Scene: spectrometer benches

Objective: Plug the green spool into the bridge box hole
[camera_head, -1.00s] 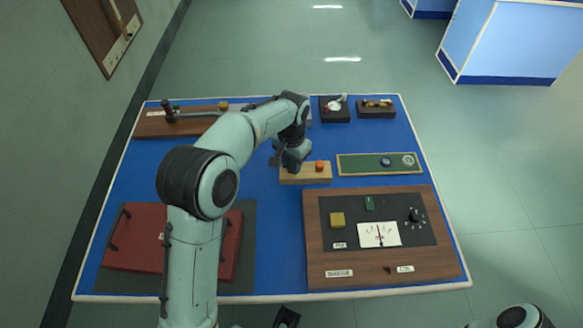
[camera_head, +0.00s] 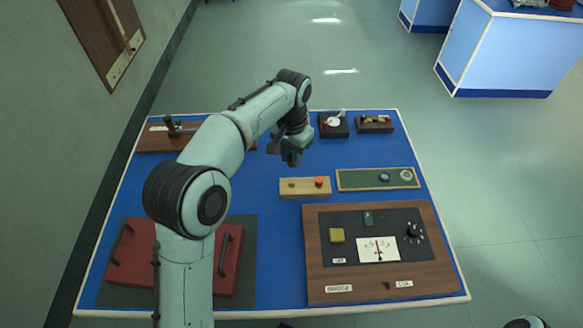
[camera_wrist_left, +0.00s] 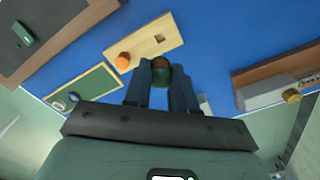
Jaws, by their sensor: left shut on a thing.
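My left gripper (camera_head: 291,158) is shut on the green spool (camera_wrist_left: 160,78), which shows between the two fingers in the left wrist view with a brownish end. In the head view the spool is hidden by the gripper. The gripper is above and just behind the pale wooden block (camera_head: 303,194). The block has an empty square hole (camera_wrist_left: 160,38) and holds an orange spool (camera_head: 319,181). The bridge box (camera_head: 316,262) is the brown wooden box at front right, with a meter, a yellow block and a dark knob. A small dark spot, perhaps its hole, shows near its front labels. My right gripper is not in view.
A green board (camera_head: 350,186) with round parts lies right of the block. A red panel (camera_head: 190,262) with handles lies at front left. A wooden base with a bar is at back left.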

